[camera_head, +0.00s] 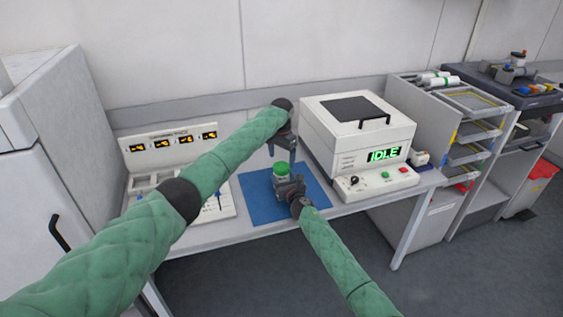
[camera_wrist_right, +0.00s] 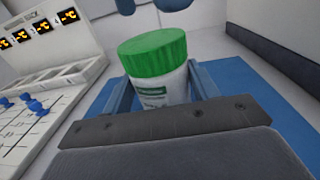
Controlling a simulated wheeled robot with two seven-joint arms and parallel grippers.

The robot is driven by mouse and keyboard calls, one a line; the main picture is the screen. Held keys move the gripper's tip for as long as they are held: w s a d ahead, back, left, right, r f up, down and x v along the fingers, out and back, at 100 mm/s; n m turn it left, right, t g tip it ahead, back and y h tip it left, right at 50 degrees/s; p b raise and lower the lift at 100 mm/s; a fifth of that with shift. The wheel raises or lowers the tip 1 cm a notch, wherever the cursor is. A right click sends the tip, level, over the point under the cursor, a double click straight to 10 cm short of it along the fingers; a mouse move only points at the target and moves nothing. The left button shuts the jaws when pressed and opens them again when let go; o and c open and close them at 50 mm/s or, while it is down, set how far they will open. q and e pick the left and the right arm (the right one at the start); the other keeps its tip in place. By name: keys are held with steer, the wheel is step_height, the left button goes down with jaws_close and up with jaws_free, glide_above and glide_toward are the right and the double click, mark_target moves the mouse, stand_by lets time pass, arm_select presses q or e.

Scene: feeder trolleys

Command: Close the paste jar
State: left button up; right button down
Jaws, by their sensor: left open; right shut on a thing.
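The paste jar (camera_wrist_right: 160,92) is white with a label and a green lid (camera_wrist_right: 155,54). It stands upright over the blue mat (camera_head: 255,204); whether its base touches the mat is hidden. The green lid sits on top of the jar and also shows in the head view (camera_head: 281,168); I cannot tell how tightly it is screwed on. My right gripper (camera_head: 284,188) is shut on the jar body, with a finger on each side. My left gripper (camera_head: 283,155) is open, pointing down just above the lid. Its fingertips show at the top of the wrist view, apart from the lid.
A white machine (camera_head: 352,133) reading IDLE stands right of the mat. A panel with orange displays (camera_head: 172,143) and a tray with blue-knobbed parts stand to the left. A tray rack (camera_head: 440,150) is farther right. The mat's front area is clear.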

mark_target(281, 166)
arm_select(q)
steer(key=shift+c, duration=0.2)
steer(key=shift+d+r+n, duration=0.25)
steer(key=shift+r+n, duration=0.3)
steer(key=shift+n, duration=0.25)
steer(key=shift+d+r+n, duration=0.1)
steer(key=shift+r+n, duration=0.55)
steer(key=shift+n, duration=0.55)
steer(key=n, duration=0.1)
steer(key=r+n, duration=0.1)
steer(key=n, duration=0.1)
steer(key=shift+a, duration=0.4)
steer(key=shift+f, duration=3.95)
steer(key=shift+c, duration=0.4)
